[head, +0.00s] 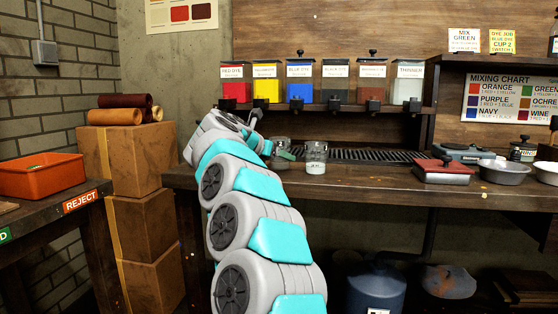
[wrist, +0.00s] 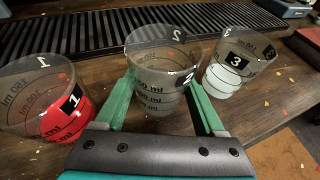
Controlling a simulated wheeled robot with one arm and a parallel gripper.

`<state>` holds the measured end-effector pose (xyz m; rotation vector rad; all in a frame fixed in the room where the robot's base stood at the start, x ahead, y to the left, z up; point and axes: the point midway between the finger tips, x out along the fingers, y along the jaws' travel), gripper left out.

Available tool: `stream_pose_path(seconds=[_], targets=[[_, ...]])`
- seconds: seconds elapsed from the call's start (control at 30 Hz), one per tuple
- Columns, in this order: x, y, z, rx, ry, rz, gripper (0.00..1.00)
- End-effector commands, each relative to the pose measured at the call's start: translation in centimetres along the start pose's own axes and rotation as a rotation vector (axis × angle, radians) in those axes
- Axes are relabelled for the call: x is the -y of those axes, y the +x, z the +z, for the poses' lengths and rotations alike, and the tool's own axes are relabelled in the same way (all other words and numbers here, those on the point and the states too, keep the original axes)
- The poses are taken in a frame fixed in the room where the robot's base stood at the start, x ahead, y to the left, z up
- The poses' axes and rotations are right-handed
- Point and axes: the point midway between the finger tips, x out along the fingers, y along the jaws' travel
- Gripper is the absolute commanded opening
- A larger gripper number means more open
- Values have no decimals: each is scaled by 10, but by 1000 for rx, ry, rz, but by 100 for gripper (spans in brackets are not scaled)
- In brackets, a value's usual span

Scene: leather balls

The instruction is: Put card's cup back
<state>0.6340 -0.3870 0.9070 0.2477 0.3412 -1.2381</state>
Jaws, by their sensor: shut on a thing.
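My gripper (wrist: 160,98) has its two green fingers closed around a clear cup marked 2 (wrist: 161,60), which also shows beside my arm in the head view (head: 282,146). This cup shows no coloured liquid. I cannot tell whether its base touches the counter. Cup 1 (wrist: 50,105), with red liquid, stands to its left in the wrist view and is hidden in the head view. Cup 3 (wrist: 235,66), with whitish liquid, stands to its right, and in the head view (head: 316,158). The yellow card (head: 502,41) reads dye job, blue dye, cup 2, swatch 1.
Several dye dispensers (head: 318,83) line the shelf above the counter (head: 378,176). A dark slatted grate (head: 372,155) lies at the back. An orange tray (head: 40,176) is at far left.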

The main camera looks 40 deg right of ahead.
Motion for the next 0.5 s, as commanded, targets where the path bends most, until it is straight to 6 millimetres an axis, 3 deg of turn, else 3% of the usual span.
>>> stream_pose_path(seconds=[0.5], targets=[[0,4,-9,0,1,0,12]])
